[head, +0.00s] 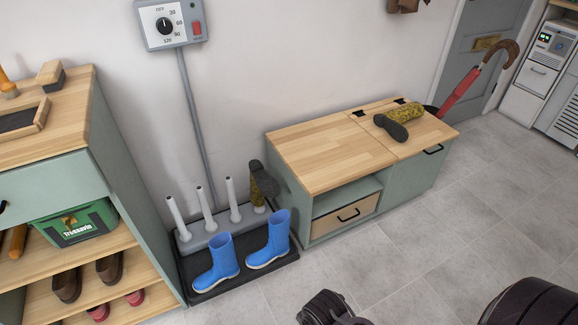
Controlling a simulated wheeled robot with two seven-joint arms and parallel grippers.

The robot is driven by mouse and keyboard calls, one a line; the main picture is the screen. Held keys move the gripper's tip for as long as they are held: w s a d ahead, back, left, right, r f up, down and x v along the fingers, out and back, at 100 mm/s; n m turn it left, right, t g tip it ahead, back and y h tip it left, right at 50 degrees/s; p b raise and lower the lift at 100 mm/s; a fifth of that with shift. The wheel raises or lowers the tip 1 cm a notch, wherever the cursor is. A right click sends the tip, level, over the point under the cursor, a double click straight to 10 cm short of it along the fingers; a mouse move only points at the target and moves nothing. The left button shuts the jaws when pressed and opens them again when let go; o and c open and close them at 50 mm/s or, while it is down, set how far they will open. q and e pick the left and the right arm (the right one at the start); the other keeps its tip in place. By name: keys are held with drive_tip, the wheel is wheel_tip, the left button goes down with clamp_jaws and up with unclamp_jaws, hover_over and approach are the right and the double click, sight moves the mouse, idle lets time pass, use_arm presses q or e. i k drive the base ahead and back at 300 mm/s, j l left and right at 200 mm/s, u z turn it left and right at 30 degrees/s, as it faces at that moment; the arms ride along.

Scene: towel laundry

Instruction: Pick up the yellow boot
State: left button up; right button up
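Two yellow-olive boots with dark soles are in the head view. One yellow boot (408,117) lies on its side on the wooden top of the bench (325,153), sole toward the lower left. The other yellow boot (262,187) hangs upside down at the right end of the boot dryer (215,238), seemingly over a post. Dark parts of my own arm show at the bottom edge and lower right, well apart from both boots. No fingertips can be made out there. My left gripper is not seen.
Blue boots (270,243) stand on the black tray (240,278) before the dryer. A shelf unit (130,180) with shoes and a green box (78,224) is left. A red umbrella (470,83) leans behind the bench. The tiled floor (440,235) before the bench is clear.

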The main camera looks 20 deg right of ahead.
sight(391, 120)
drive_tip(key=z, duration=1.6)
